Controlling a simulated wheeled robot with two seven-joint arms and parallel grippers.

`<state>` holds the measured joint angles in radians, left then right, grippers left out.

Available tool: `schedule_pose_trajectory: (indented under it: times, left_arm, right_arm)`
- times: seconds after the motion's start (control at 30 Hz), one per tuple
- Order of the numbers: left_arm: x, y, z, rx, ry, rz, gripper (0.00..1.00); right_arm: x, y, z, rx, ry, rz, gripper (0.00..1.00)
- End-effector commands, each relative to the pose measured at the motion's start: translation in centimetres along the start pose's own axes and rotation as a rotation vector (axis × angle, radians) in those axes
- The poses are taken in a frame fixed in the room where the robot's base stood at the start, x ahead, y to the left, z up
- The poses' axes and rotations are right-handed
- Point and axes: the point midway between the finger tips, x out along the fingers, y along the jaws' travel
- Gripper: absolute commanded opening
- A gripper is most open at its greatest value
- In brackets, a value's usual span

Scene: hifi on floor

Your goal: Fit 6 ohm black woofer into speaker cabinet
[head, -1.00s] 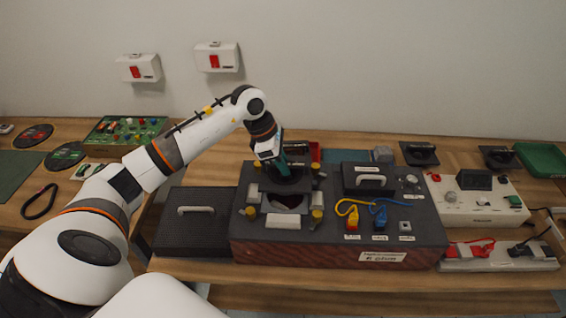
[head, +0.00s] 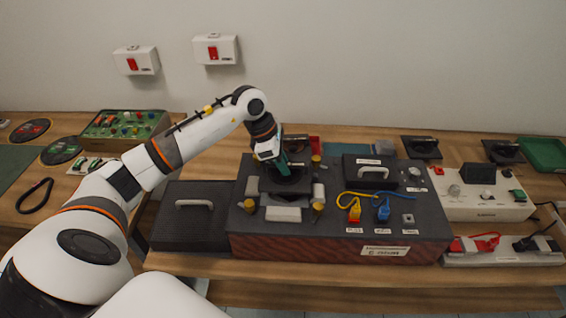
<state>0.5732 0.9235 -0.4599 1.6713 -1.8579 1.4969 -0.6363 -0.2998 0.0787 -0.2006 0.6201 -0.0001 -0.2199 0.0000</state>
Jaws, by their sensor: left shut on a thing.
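The speaker cabinet (head: 340,247) is a wide dark box with a reddish-brown front, in the middle of the head view. My left gripper (head: 284,166) points down over the left part of its top and is shut on the black woofer (head: 288,184). The woofer is at the cabinet's opening and hides it almost entirely. I cannot tell whether it is seated or just above the opening. Light blocks and yellow-topped posts stand around it. My right gripper is not in view.
A black panel with a white handle (head: 194,204) lies left of the cabinet. Yellow and blue cables with plugs (head: 355,210) lie on the cabinet top. Two more black drivers (head: 422,147) (head: 503,152) sit at the back right. A white switch unit (head: 484,200) stands at the right.

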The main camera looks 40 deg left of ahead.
Motion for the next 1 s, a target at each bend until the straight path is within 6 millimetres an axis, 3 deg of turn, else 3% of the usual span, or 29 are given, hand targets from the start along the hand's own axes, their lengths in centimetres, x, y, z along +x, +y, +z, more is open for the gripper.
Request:
schedule_pose_trajectory:
  times: [1.0]
  left_arm:
    - [2.8, -0.1, 1.1, 0.001, 0.004, -0.004, 0.0]
  right_arm:
    - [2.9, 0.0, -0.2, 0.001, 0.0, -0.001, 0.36]
